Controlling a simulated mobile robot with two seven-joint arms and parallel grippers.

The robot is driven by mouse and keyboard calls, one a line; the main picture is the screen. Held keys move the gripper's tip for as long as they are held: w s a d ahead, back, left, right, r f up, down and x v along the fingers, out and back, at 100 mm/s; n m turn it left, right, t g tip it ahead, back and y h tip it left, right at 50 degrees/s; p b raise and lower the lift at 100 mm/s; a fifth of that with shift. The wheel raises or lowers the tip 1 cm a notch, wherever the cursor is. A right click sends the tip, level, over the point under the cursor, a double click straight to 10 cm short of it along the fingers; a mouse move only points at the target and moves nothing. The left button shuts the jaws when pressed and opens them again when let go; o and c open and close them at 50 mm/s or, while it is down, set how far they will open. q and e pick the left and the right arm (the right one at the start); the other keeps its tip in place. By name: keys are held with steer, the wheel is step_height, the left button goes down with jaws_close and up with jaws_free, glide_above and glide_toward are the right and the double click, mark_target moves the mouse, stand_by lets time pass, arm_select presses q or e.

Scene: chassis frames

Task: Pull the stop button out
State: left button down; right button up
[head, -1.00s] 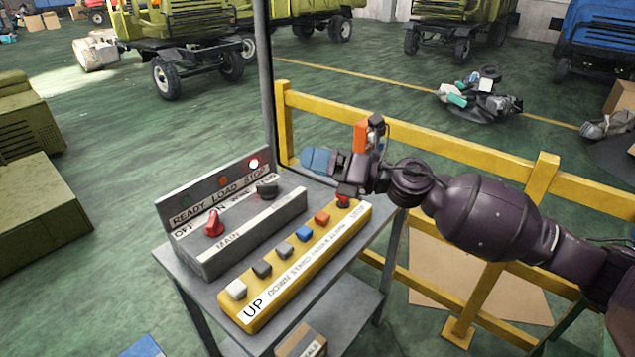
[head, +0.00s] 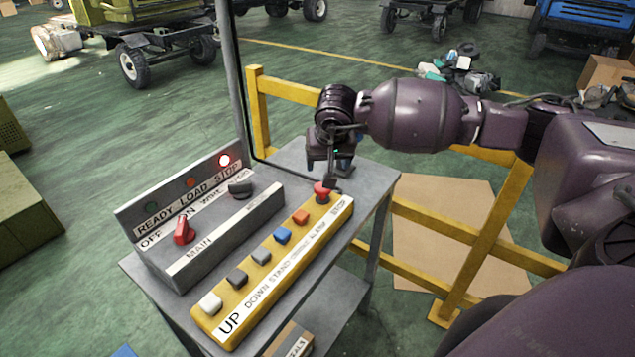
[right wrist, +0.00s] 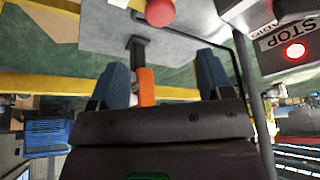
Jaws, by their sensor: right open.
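The red stop button (head: 322,189) stands at the far end of the yellow button box (head: 232,307), by the STOP lettering. My right gripper (head: 340,172) is just behind and above it in the head view, pointing down, with its fingers partly hidden by the hand. In the right wrist view the red button (right wrist: 160,11) lies beyond the tips of the two blue fingers. The fingers are spread wide with nothing gripped between them. I cannot tell whether anything touches the button. My left gripper is not in view.
A grey control box (head: 193,262) with a red knob (head: 184,231), a dark knob (head: 240,190) and a lit red STOP lamp (head: 224,160) sits beside the yellow box on a grey table (head: 372,185). A dark post (head: 232,75) and yellow railing (head: 285,93) stand behind.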

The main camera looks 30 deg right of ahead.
mark_target(323, 192)
steer(key=p+x, duration=0.1)
steer(key=x, duration=0.8)
steer(key=shift+a+f, duration=0.1)
steer(key=shift+w+f+n, duration=0.3)
steer(key=shift+w+f, duration=0.05)
steer(key=shift+f, duration=0.45)
